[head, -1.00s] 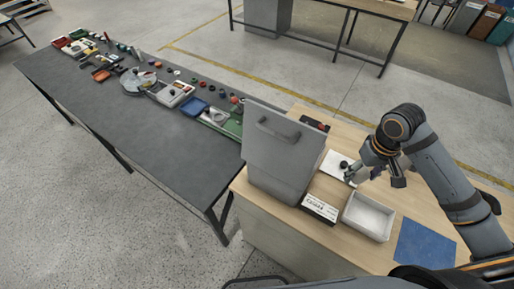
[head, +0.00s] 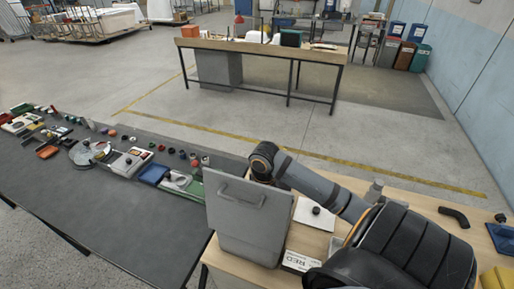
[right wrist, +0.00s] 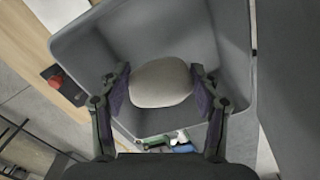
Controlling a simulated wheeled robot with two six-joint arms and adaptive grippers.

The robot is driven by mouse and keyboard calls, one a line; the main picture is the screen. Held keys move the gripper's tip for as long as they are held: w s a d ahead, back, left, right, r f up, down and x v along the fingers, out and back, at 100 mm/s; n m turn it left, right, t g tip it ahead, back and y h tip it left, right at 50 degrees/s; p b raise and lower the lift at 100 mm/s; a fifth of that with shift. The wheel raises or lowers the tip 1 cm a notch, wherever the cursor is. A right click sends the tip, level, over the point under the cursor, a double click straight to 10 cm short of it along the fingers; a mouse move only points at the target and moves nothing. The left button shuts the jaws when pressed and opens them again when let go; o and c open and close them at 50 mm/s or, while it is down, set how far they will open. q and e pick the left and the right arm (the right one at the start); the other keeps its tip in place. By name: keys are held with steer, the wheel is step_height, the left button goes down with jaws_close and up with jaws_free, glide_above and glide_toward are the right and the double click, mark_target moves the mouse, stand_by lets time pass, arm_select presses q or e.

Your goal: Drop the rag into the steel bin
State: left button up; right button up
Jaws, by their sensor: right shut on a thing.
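The rag (right wrist: 162,83) is a pale grey-beige rounded bundle. My right gripper (right wrist: 164,90) is shut on it, one finger on each side, in the right wrist view. Behind the rag is the hollow inside of a grey bin with a raised rim (right wrist: 78,45). This appears to be the steel bin (head: 246,222), a grey box with a handle on the wooden bench in the head view. The rag appears over the bin's opening; its height above it is unclear. In the head view my right gripper and the rag are hidden. My left gripper is not in view.
A red button (right wrist: 54,77) lies beside the bin in the wrist view. A white plate (head: 314,213) with a dark knob is right of the bin. A dark table (head: 90,215) with several small parts stands at left. Coloured bins (head: 405,55) stand far back.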

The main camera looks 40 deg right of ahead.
steer(key=shift+f, duration=0.55)
steer(key=o, duration=1.3)
step_height(320, 180, up, 12)
steer(key=shift+r, duration=0.1)
